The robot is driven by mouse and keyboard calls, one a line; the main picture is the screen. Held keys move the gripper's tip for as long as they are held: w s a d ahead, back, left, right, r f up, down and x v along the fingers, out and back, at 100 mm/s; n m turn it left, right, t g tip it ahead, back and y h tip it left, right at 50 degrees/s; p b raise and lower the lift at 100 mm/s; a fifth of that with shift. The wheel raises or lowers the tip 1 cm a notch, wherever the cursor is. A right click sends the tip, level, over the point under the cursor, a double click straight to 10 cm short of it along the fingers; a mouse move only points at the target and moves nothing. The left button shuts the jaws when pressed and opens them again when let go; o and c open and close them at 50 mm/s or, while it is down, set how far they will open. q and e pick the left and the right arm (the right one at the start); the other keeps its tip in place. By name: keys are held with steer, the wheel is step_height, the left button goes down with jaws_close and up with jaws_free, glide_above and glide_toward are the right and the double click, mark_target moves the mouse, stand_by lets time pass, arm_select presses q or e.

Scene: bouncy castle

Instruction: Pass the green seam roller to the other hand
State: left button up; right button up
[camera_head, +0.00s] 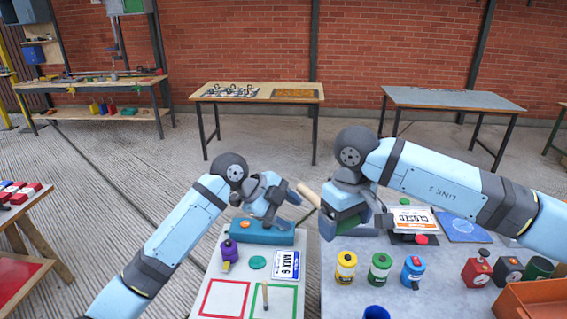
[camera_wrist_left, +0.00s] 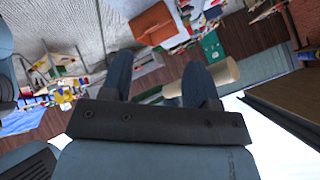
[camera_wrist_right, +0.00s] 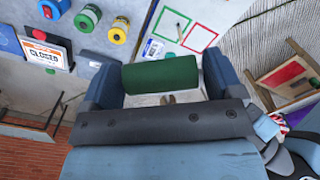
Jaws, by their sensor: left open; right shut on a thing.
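The green seam roller has a thick green drum (camera_head: 349,213) and a pale wooden handle (camera_head: 308,195). My right gripper (camera_head: 352,218) is shut on the green drum, which also spans between the fingers in the right wrist view (camera_wrist_right: 160,73). The handle points left, towards my left gripper (camera_head: 280,205). My left gripper is open, just left of the handle's end. In the left wrist view the pale handle (camera_wrist_left: 222,72) shows beside and partly behind one finger of the open gripper (camera_wrist_left: 158,85). I cannot tell whether they touch.
Below the grippers are a blue box (camera_head: 262,234), a purple container (camera_head: 229,251) and a card reading MAX 6 (camera_head: 286,266). Yellow (camera_head: 345,268), green (camera_head: 380,268) and blue (camera_head: 413,270) canisters stand right. Red (camera_head: 224,299) and green squares mark the near bench.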

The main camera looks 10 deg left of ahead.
mark_target(318, 201)
arm_select(q)
step_height(318, 201, up, 12)
steer(key=m+g, duration=0.2)
steer(key=m, duration=0.4)
steer(key=shift+y, duration=0.4)
steer(key=x, duration=1.1)
steer(key=shift+w+a+f, duration=0.1)
steer(key=shift+w+f, duration=0.05)
steer(key=shift+f, duration=0.25)
steer(key=shift+c, duration=0.5)
jaws_close()
arm_select(e)
steer(key=o, duration=0.8)
steer(key=shift+r, duration=0.15)
